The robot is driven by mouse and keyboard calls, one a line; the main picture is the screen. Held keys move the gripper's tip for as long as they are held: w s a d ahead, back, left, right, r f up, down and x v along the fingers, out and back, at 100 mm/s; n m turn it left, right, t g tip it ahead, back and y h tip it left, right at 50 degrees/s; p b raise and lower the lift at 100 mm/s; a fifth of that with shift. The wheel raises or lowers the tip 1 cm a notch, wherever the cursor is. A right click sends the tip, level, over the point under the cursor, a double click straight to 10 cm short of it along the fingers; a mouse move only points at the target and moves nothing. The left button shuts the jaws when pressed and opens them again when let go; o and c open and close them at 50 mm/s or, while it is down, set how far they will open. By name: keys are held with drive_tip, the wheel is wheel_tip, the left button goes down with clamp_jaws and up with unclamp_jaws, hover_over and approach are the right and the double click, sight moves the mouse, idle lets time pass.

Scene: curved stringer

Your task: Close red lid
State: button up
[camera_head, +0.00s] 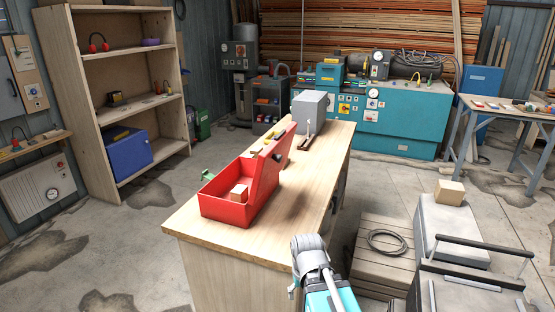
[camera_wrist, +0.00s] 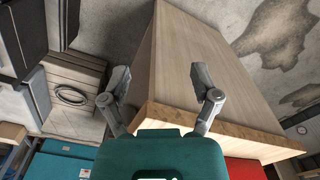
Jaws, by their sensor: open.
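A red box (camera_head: 226,207) sits on the wooden workbench in the head view. Its red lid (camera_head: 267,170) is open and stands up steeply along the box's right side. My arm shows at the bottom of the head view, in front of the bench and apart from the box; the fingertips are not clear there. A red surface shows at the wrist view's lower right; I cannot tell whether it is the box.
Wooden crates (camera_head: 380,262) with a coiled cable (camera_head: 388,242) stand right of the bench. The floor left of the bench is clear.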

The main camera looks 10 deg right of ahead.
drive_tip(key=w+r+m+y+p, duration=0.1)
drive_tip(key=w+r+p, duration=0.1)
drive_tip(key=w+r+m+p, duration=0.2)
drive_tip(key=shift+r+y, duration=0.35)
drive_tip(key=shift+y, duration=0.05)
drive_tip(key=c, duration=0.9)
drive_tip(key=w+r+m+y+p, duration=0.1)
drive_tip(key=w+r+m+p, duration=0.1)
drive_tip(key=w+r+p, duration=0.1)
drive_tip(key=w+d+r+m+t+y+p, duration=0.1)
drive_tip(key=w+r+m+p, duration=0.2)
drive_tip(key=r, duration=0.1)
drive_tip(key=w+r+m+y+p, duration=0.1)
drive_tip(key=w+r+m+p, duration=0.2)
drive_tip(key=r, duration=0.1)
drive_tip(key=shift+w+d+r+t+y, duration=0.1)
drive_tip(key=shift+w+d+t+y, duration=0.05)
drive_tip(key=shift+t+y, duration=0.2)
clamp_jaws()
drive_tip(key=w+d+r+m+t+y+p, duration=0.2)
drive_tip(key=w+d+r+m+p, duration=0.2)
drive_tip(key=r, duration=0.5)
drive_tip(key=w+d+r+m+t+y+p, duration=0.2)
drive_tip(key=w+d+r+m+p, duration=0.1)
drive_tip(key=w+r+m+p, duration=0.5)
drive_tip(key=shift+w+d+r+m+y, duration=0.35)
drive_tip(key=shift+w+r+m, duration=0.1)
drive_tip(key=shift+r, duration=0.5)
